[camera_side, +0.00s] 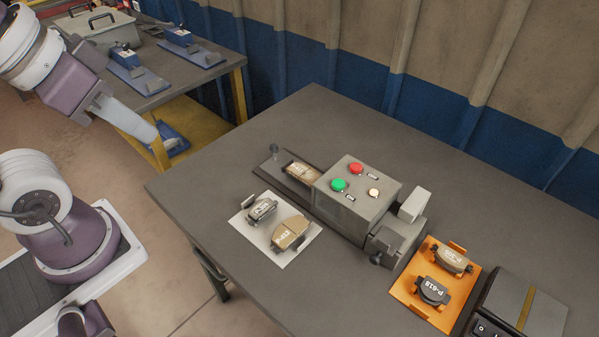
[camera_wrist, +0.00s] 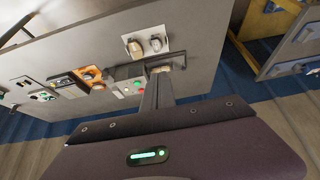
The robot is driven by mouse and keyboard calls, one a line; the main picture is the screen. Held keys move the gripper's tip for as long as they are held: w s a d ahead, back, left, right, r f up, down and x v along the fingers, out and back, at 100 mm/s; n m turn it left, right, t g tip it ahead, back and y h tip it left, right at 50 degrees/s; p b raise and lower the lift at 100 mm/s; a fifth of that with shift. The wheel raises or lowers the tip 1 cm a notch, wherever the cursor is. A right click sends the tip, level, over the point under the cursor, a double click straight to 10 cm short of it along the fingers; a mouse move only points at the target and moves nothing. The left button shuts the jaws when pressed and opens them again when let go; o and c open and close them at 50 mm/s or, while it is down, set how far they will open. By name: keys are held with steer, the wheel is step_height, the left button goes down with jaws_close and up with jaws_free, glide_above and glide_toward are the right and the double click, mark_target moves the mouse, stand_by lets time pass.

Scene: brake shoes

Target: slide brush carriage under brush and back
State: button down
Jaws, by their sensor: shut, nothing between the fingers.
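The brush machine (camera_side: 345,213) is a grey box with red and green buttons on the grey table. Its brush is not visible, hidden inside the box. The carriage (camera_side: 265,165) sticks out at the box's left end, with an upright knob (camera_side: 274,149) at its outer end. A brownish brake shoe (camera_side: 300,172) lies on the carriage beside the box opening. My gripper (camera_side: 153,134) is shut and empty, in the air left of the table and apart from the carriage. In the wrist view my shut fingers (camera_wrist: 160,78) cover part of the carriage area.
A white mat (camera_side: 250,232) with two brake shoes lies in front of the machine. An orange tray (camera_side: 405,288) with two more stands at right, beside a dark box (camera_side: 515,308). A second table (camera_side: 190,75) with blue fixtures stands behind at left. The table's left corner is clear.

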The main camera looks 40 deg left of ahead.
steer(key=c, duration=1.9)
jaws_free()
steer(key=shift+w, duration=0.1)
steer(key=o, duration=0.7)
steer(key=w+n, duration=0.1)
steer(key=w, duration=0.1)
steer(key=w+n, duration=0.2)
steer(key=w, duration=0.1)
steer(key=shift+w+a+r+g, duration=0.15)
steer(key=shift+w+a+g, duration=0.1)
steer(key=shift+w+g, duration=0.1)
steer(key=n+g, duration=0.3)
steer(key=n, duration=1.3)
glide_above(272, 145)
steer(key=s, duration=0.2)
step_height(272, 145, down, 21)
steer(key=shift+n, duration=0.6)
steer(key=f, duration=0.2)
steer(key=w+f, duration=0.1)
steer(key=f, duration=0.2)
steer(key=w+f, duration=0.1)
steer(key=f, duration=0.2)
steer(key=shift+w+f, duration=0.1)
steer(key=shift+f, duration=0.15)
steer(key=shift+w+f, duration=0.1)
steer(key=shift+f, duration=0.2)
